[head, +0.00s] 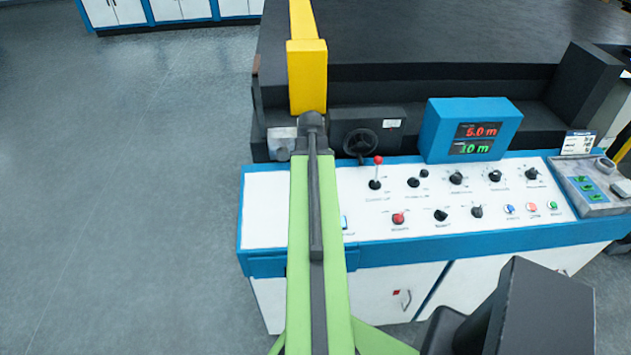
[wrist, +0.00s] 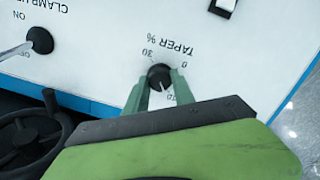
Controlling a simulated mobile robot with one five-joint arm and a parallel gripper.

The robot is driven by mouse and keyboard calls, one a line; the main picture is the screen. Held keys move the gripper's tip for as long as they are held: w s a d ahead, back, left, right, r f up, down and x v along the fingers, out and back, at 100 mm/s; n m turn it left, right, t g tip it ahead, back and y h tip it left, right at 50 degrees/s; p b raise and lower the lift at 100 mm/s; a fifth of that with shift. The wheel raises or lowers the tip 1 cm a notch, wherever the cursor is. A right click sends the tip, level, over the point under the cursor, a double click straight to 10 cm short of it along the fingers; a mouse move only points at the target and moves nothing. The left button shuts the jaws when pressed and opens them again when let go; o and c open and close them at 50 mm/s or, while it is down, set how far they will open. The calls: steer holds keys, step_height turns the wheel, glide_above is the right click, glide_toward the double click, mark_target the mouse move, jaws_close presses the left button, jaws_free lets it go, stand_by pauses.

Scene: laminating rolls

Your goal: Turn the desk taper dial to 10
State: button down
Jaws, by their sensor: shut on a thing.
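The taper dial (wrist: 160,76) is a small black round knob on the white panel, under the upside-down label "TAPER %" in the wrist view. A pale pointer line on it slants down and slightly right in the picture. The marks 0 and 30 show around it; another mark below is partly covered by a finger and hard to read. My gripper (wrist: 161,84) has its two green fingers shut on the dial's sides. In the head view my arm hides the dial and the fingers.
A red-tipped lever (head: 378,162) stands beside the arm on the control panel (head: 270,212). A black handwheel (head: 360,144) is behind it, also close by in the wrist view (wrist: 25,135). A blue display box (head: 440,130) shows red and green readings. Open floor lies left.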

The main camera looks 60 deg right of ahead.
steer(key=shift+w+n, duration=0.1)
steer(key=shift+n, duration=0.4)
steer(key=c, duration=1.1)
jaws_free()
steer(key=shift+o, duration=0.2)
steer(key=shift+r+p, duration=0.6)
step_height(320, 180, up, 16)
steer(key=a+p, duration=0.2)
steer(key=p, duration=1.4)
